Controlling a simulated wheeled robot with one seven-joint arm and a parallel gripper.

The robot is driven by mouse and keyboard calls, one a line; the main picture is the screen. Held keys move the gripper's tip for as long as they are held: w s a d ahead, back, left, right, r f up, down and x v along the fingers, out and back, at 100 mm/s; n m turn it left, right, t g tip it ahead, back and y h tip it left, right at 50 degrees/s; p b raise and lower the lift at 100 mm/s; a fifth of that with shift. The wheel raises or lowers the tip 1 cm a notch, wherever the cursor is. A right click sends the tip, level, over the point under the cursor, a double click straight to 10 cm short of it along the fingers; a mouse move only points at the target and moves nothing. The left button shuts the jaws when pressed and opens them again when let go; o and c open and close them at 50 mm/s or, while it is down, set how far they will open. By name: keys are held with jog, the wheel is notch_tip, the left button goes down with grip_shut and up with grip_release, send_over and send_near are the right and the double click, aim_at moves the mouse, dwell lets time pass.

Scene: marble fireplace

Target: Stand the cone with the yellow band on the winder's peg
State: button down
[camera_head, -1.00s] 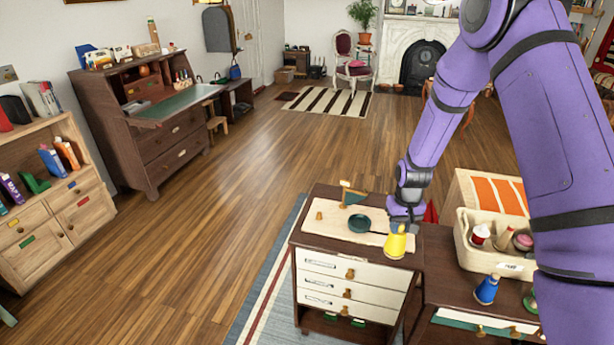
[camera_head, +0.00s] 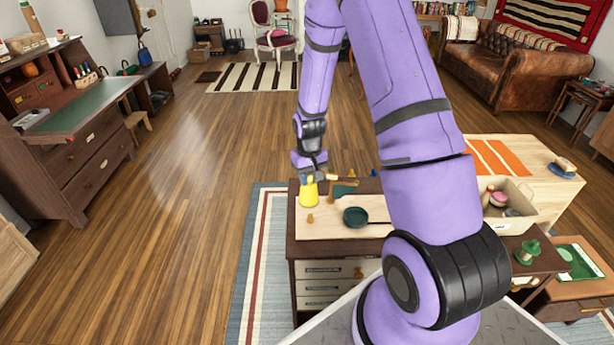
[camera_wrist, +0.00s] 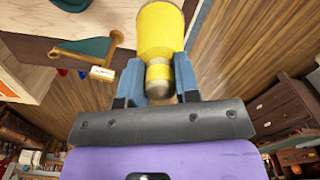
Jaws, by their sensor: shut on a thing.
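My gripper (camera_head: 312,178) is shut on the narrow upper end of a yellow cone (camera_head: 309,195), wide end down. In the wrist view the cone (camera_wrist: 160,32) sits between the fingers; its tan neck shows a yellow ring. The winder's wooden board (camera_head: 320,231) lies on a drawer cabinet. A short wooden peg (camera_head: 310,218) stands at its left, just below the cone in the head view. The cone's height above the board is unclear. The winder's wooden post with a crosspiece (camera_head: 331,188) stands right of the cone, also visible in the wrist view (camera_wrist: 95,58).
A dark green round dish with a handle (camera_head: 355,217) lies on the board. A dark green piece (camera_head: 343,190) is by the post. To the right are a cream bin (camera_head: 520,205) with spools and a green spool (camera_head: 527,252). Floor left of the cabinet is clear.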

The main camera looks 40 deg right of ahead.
jog(key=shift+s+d+f, duration=0.15)
jog(key=shift+f, duration=4.05)
jog(key=c, duration=0.8)
grip_release()
notch_tip(320, 180, up, 11)
jog(key=shift+f, duration=0.15)
